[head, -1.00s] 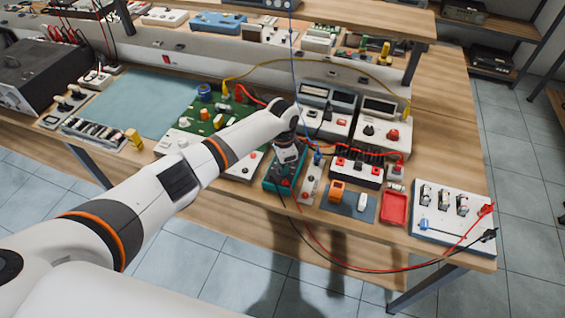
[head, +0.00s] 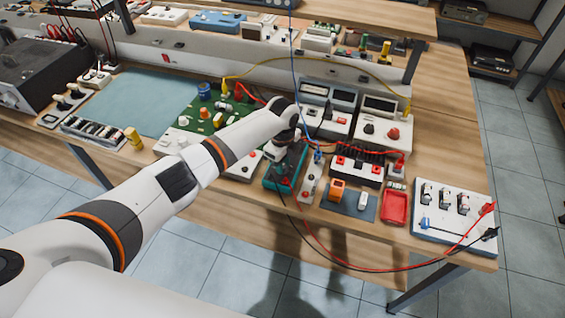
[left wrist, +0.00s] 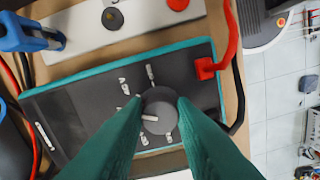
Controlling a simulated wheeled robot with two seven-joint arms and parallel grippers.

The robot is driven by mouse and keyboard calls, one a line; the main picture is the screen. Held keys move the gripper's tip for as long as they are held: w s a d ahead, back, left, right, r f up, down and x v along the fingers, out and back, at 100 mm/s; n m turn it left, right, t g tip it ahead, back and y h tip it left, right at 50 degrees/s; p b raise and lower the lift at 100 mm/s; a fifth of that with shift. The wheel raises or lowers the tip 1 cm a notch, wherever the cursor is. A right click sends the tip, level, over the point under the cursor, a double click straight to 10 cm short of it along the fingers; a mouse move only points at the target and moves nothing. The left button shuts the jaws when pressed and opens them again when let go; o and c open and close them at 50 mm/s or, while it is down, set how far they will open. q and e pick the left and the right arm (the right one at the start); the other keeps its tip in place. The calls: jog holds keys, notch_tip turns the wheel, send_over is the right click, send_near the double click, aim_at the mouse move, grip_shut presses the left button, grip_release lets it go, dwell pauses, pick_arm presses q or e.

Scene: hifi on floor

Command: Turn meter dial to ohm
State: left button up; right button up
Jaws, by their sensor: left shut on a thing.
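The meter (head: 271,183) is a dark box with a teal rim, lying on the wooden bench. In the left wrist view the meter's dark face (left wrist: 75,105) has white labels, too small to read surely, around a round grey dial (left wrist: 158,107). A white mark on the dial points toward the left of that picture. My left gripper (left wrist: 160,112) has its teal fingers on either side of the dial, shut on it; the fingers hide part of the dial and face. In the head view my left gripper (head: 279,156) reaches down onto the meter. My right gripper is not in view.
A white strip with terminals (head: 312,180) stands just right of the meter. Red and black leads run from the meter across the bench front. A green circuit board (head: 215,108) is behind left, bench meters (head: 328,105) behind right. A red tray (head: 395,207) is farther right.

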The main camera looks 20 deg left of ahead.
pick_arm(q)
jog(key=m+b, duration=0.1)
jog(key=m, duration=0.5)
jog(key=m+b, duration=0.1)
jog(key=m, duration=0.5)
jog(key=shift+a+b, duration=0.1)
jog(key=shift+b, duration=0.2)
jog(key=shift+m, duration=0.4)
jog(key=o, duration=1)
jog(key=shift+s, duration=0.1)
jog(key=shift+r, duration=0.15)
notch_tip(320, 180, up, 12)
jog(key=b, duration=0.2)
